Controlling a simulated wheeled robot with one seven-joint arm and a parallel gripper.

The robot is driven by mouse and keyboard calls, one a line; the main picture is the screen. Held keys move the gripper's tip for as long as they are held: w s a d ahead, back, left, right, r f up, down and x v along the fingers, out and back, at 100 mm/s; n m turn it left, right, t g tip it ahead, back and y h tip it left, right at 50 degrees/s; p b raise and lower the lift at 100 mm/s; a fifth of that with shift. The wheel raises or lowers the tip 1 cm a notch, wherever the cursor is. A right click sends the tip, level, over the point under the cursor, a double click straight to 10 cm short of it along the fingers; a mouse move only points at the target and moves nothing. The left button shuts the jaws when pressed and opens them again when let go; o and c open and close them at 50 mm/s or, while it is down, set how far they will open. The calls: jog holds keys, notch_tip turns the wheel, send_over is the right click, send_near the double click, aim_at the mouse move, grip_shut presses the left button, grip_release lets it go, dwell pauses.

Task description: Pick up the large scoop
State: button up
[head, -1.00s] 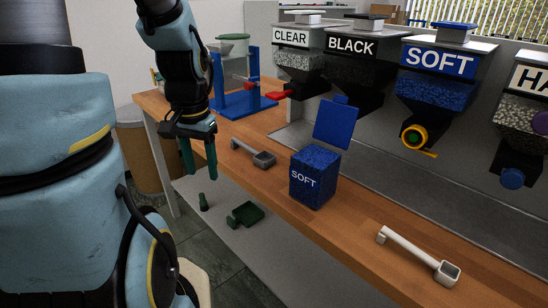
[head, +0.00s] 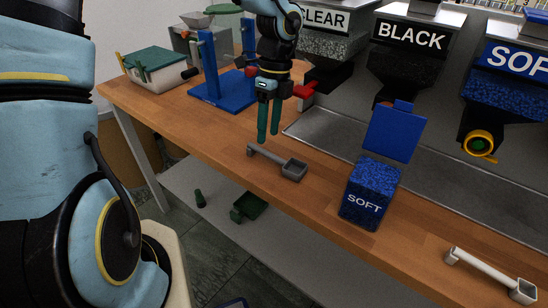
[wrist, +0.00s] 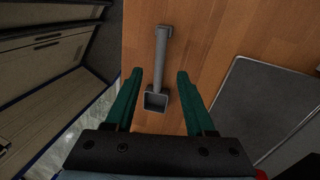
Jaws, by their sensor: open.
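A grey scoop (head: 284,164) with a square cup lies on the wooden bench; its cup looks like the larger of the two scoops. In the wrist view the grey scoop (wrist: 161,55) lies lengthwise, with its cup and lower handle seen between the fingers. My gripper (head: 268,138) is open and empty, its green fingers pointing down above the scoop's handle side. In the wrist view my gripper (wrist: 160,73) has one finger on each side of the scoop. A white scoop (head: 488,272) lies further right, near the front edge.
A blue SOFT box (head: 368,200) with its lid raised stands right of the grey scoop. Hoppers (head: 410,50) hang behind, above a grey metal tray (head: 335,137). A blue press (head: 222,88) and a green-lidded box (head: 155,68) stand left. Green items (head: 249,206) lie on the lower shelf.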

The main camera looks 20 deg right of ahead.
aim_at(266, 151)
jog(key=f, duration=0.3)
jog(key=a+f, duration=0.1)
jog(key=f, duration=0.1)
jog(key=shift+s+f, duration=0.25)
jog(key=shift+s, duration=0.1)
grip_shut()
